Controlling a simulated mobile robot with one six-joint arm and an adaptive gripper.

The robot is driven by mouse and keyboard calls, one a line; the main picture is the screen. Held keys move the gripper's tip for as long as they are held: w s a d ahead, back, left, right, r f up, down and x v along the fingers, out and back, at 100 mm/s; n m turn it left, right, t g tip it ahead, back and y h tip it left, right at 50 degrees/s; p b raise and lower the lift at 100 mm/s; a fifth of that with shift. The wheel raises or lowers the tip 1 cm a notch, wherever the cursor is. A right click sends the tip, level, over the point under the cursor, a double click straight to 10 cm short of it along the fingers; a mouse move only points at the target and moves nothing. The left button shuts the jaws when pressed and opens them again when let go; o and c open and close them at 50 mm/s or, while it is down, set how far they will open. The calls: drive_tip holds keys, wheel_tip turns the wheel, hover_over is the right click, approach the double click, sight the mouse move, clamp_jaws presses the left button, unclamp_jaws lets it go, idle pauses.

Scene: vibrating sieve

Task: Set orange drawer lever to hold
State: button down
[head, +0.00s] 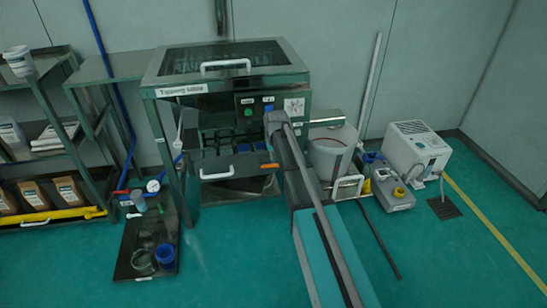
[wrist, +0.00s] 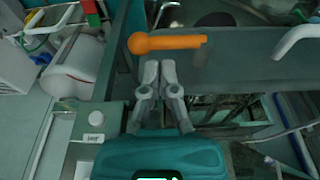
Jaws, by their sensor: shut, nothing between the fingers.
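The orange lever (wrist: 172,42) lies across the picture in the wrist view, with its round knob at the left and thin end at the right. It sits on the dark grey drawer front (wrist: 245,72). My gripper (wrist: 160,66) is shut and empty; its fingertips appear just below the lever's knob end, with a small gap in the picture. Whether they touch in depth I cannot tell. In the head view the lever (head: 269,166) is a small orange bar at the drawer's (head: 236,167) right top edge, next to my arm. My gripper cannot be made out there.
A white drawer handle (head: 215,174) stands out left of the lever; it also shows in the wrist view (wrist: 298,38). A white bucket (head: 328,155) stands right of my arm. A control panel with a green button (head: 248,113) is above the drawer. Open floor lies in front.

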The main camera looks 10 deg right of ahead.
sight(272, 166)
drive_tip(key=shift+w+f+b, duration=0.2)
drive_tip(key=shift+f+b, duration=0.45)
drive_tip(key=shift+f, duration=0.15)
drive_tip(key=shift+w+f+b, duration=0.15)
drive_tip(key=shift+f+b, duration=0.5)
drive_tip(key=shift+f, duration=0.15)
drive_tip(key=shift+a, duration=0.2)
